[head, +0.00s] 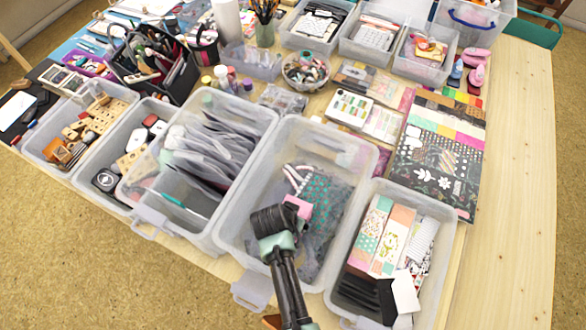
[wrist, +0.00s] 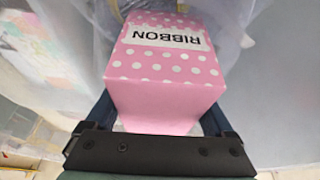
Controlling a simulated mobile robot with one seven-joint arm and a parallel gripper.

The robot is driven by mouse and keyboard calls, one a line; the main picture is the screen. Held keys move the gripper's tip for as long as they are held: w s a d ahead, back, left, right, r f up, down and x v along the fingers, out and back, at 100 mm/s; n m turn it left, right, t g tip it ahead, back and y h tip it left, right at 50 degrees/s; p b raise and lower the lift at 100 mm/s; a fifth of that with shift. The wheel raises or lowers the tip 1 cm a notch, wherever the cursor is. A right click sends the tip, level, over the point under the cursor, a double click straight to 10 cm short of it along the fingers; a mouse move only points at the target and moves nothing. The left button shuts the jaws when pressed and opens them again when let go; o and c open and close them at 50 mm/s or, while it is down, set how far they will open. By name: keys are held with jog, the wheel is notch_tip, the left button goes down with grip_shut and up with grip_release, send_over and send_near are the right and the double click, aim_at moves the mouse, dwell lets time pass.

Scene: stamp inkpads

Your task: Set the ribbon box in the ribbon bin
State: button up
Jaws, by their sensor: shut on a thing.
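The ribbon box (wrist: 160,75) is pink with white polka dots and a RIBBON label that reads upside down in the wrist view. My gripper (wrist: 158,112) is shut on it, with a finger on each side. In the head view the pink box (head: 298,207) shows just beyond my dark gripper (head: 291,212). They are over a large clear plastic bin (head: 325,127) holding teal dotted and striped things. I see no label on this bin, so I cannot tell for certain that it is the ribbon bin. The box's height over the contents is unclear.
A clear bin with grey packets (head: 215,145) stands close on the left. A smaller bin with patterned boxes (head: 385,240) stands on the right. Patterned paper sheets (head: 435,160) lie behind it. The wooden table (head: 520,170) is bare at the far right.

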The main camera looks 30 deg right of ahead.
jog(key=shift+f, duration=0.15)
jog(key=o, duration=1.3)
jog(key=v, duration=1.2)
jog(key=shift+b, duration=0.3)
jog(key=w+a+r+n+t, duration=0.2)
jog(key=w+r+t, duration=0.5)
jog(key=r, duration=0.8)
jog(key=w+a+r+n+t, duration=0.15)
jog(key=w+r+t, duration=0.25)
jog(key=w+r, duration=0.8)
jog(key=s+a+r+n+t+y, duration=0.1)
jog(key=s+r+n+t, duration=0.15)
jog(key=r, duration=0.65)
jog(key=s+a+r+n+t, duration=0.1)
jog(key=a+r+t, duration=0.15)
jog(key=r, duration=0.75)
jog(key=s+a+r+n+t+y, duration=0.1)
jog(key=s+r+t, duration=0.3)
jog(key=r, duration=0.6)
jog(key=s+a+r+n+t+y, duration=0.1)
jog(key=s+r+t, duration=0.3)
jog(key=s+r, duration=0.4)
notch_tip(320, 180, up, 3)
jog(key=shift+s+a+f+n+t, duration=0.25)
jog(key=shift+s+n+t, duration=0.1)
jog(key=shift+n, duration=0.35)
